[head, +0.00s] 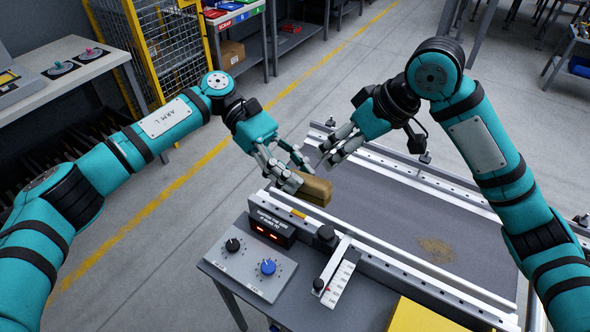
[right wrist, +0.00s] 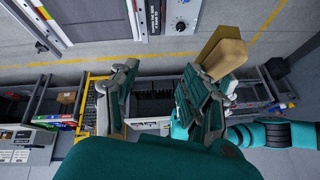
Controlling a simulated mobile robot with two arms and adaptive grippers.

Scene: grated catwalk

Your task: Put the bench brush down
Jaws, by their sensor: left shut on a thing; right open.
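The bench brush (head: 315,191) is a tan-brown block with a paler wooden part. My left gripper (head: 296,173) is shut on it, and the fingers hide part of it. The brush is at the left end of the conveyor belt (head: 375,205); I cannot tell whether it touches anything beneath. My right gripper (head: 328,150) is open and empty, just right of and beyond the brush. In the right wrist view, the open fingers of my right gripper (right wrist: 163,85) show, with the brush (right wrist: 228,48) beyond the right finger.
A control panel (head: 245,268) with knobs and a red display stands at the conveyor's near side. Metal rails (head: 400,260) edge the belt. A brown patch of debris (head: 436,249) lies on the belt. A yellow fence (head: 170,50) and a workbench (head: 65,65) stand at the left.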

